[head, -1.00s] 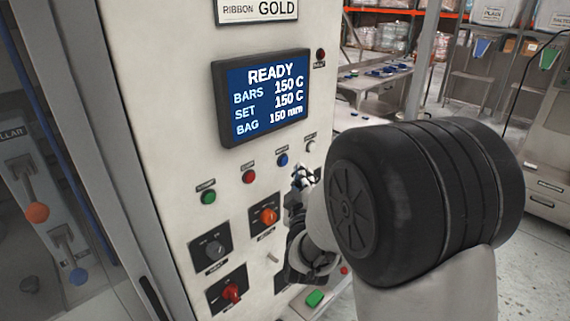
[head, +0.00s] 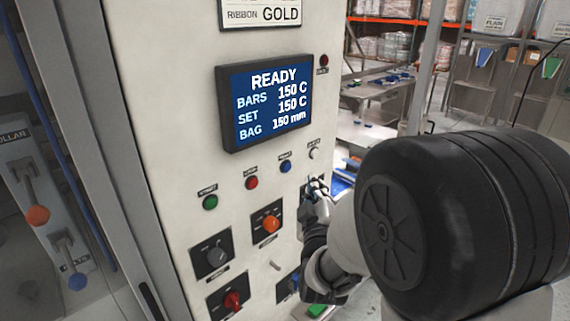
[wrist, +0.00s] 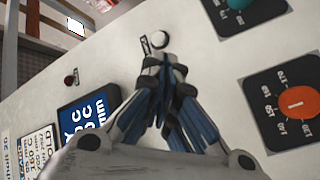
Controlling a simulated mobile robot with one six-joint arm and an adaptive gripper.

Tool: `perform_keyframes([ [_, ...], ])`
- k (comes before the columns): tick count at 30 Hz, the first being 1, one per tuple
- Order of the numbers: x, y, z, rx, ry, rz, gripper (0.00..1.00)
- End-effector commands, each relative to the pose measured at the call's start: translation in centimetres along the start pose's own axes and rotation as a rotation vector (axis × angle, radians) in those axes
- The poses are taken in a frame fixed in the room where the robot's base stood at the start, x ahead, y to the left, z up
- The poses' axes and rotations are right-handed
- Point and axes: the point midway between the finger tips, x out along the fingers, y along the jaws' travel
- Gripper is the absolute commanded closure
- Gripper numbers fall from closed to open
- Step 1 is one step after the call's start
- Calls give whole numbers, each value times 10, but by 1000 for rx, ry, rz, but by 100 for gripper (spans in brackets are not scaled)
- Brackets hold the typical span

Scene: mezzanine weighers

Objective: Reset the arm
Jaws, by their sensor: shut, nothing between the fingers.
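My gripper (wrist: 160,70) is shut and empty in the wrist view, its fingertips together just beside the white round button (wrist: 159,40) on the panel. I cannot tell whether the tips touch the button or the panel. In the head view my gripper (head: 316,188) is at the right edge of the cream control panel (head: 180,110), below the white button (head: 314,154), partly hidden by my own arm. The blue display (head: 268,100) reads READY, BARS 150 C, SET 150 C, BAG 150 mm.
Green (head: 210,202), red (head: 251,183) and blue (head: 286,167) buttons line the panel. Below are an orange knob (head: 271,224), a grey knob (head: 215,256) and a red knob (head: 232,300). Steel tables (head: 375,85) are behind.

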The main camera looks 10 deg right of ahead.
Motion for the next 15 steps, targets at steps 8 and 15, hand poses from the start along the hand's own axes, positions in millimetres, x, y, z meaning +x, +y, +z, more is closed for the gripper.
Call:
perform_keyframes([
  [8,-22,-5,-5,185,-98,-194,100],
  [15,-100,-18,4,409,-341,-465,100],
])
